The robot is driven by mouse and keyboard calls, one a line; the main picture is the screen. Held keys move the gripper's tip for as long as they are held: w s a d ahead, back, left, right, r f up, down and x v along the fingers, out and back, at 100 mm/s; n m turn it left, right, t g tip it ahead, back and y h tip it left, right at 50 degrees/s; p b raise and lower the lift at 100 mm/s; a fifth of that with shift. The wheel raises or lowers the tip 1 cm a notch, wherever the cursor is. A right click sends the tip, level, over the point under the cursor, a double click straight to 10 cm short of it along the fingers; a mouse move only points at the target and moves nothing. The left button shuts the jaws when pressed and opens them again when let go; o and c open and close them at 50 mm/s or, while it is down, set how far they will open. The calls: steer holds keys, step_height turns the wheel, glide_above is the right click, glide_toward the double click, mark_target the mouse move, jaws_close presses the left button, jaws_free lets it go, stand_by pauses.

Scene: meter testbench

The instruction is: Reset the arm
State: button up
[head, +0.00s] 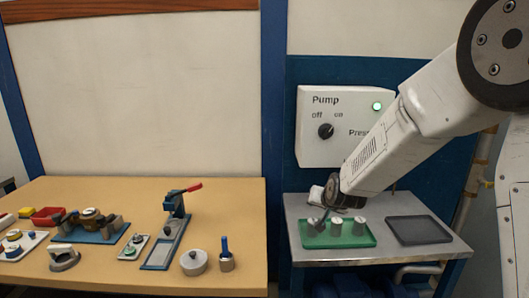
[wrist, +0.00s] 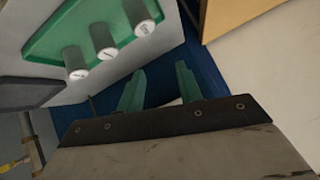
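My arm reaches in from the upper right of the head view, bent down toward the small metal table (head: 290,215). In the head view my gripper (head: 318,196) is by the back left of the green tray (head: 366,240), and its fingers are hard to make out there. In the wrist view my gripper (wrist: 158,80) shows two green fingers standing apart with nothing between them. The green tray also shows in the wrist view (wrist: 85,22). It holds three grey weights (head: 336,228) with white tops, standing upright, apart from the fingers in the wrist view.
A dark empty tray (head: 418,230) lies right of the green tray. A white pump panel (head: 315,150) with a knob (head: 326,131) and lit green light (head: 377,106) is on the wall behind. A wooden bench (head: 110,195) with several fixtures stands at the left.

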steer(key=s+d+r+n+g, duration=0.1)
steer(key=s+r, duration=0.3)
steer(key=s, duration=1)
steer(key=s+d+r+n+g, duration=0.1)
steer(key=s+d+r+g, duration=0.3)
steer(key=s, duration=1.1)
steer(key=s+d+r+n+g, duration=0.1)
steer(key=s+d+r+g, duration=0.2)
steer(key=s, duration=1.2)
steer(key=shift+s+d+r+h, duration=0.15)
steer(key=shift+d+r+h, duration=0.2)
steer(key=shift+r, duration=0.3)
